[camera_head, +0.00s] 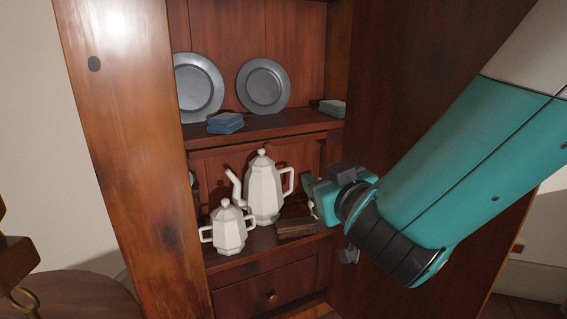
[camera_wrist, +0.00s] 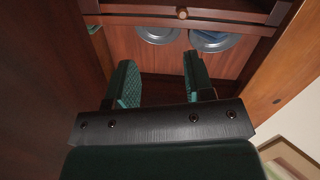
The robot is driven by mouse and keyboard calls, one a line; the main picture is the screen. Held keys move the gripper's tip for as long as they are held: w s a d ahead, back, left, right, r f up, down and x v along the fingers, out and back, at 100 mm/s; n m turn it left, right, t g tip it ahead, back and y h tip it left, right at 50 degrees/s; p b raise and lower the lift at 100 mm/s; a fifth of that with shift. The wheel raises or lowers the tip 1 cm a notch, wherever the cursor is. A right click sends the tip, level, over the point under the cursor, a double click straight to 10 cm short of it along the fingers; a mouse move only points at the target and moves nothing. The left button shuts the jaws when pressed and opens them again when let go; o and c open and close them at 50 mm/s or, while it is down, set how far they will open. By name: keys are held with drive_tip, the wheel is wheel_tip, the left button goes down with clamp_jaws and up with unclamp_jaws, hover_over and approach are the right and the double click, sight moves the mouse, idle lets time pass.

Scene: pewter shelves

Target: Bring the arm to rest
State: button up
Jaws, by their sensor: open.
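My gripper (camera_head: 312,197) is in front of the cabinet's right side in the head view, at the height of the lower shelf. Its two green textured fingers stand apart in the wrist view (camera_wrist: 161,82), with nothing between them. A dark wooden block (camera_head: 296,228) lies on the lower shelf just left of and below the gripper. A tall white teapot (camera_head: 263,195) stands farther left on that shelf. My forearm reaches in from the right and hides part of the cabinet's right side.
A white lidded two-handled pot (camera_head: 228,230) stands left of the teapot. The upper shelf holds two pewter plates (camera_head: 264,86), a blue stack (camera_head: 225,123) and a green block (camera_head: 332,108). Below is a drawer (camera_head: 250,292) with a knob. A round wooden table (camera_head: 75,300) is at lower left.

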drive_tip(key=s+d+m+g+h+p, duration=0.3)
drive_tip(key=s+d+m+g+p, duration=0.1)
drive_tip(key=s+d+g, duration=0.25)
drive_tip(key=s+a+r+n+g+y+p, duration=0.1)
drive_tip(key=s+a+r+n+g+p, duration=0.15)
drive_tip(key=s+g, duration=0.4)
drive_tip(key=s+a+r+n+g+y+p, duration=0.1)
drive_tip(key=s+r+n+g+y+p, duration=0.2)
drive_tip(key=s, duration=0.7)
wheel_tip(320, 180, up, 38)
drive_tip(key=h+p, duration=0.1)
drive_tip(key=p, duration=3.6)
drive_tip(key=shift+s+d+r, duration=0.15)
drive_tip(key=shift+s+r, duration=0.05)
drive_tip(key=shift+s, duration=0.25)
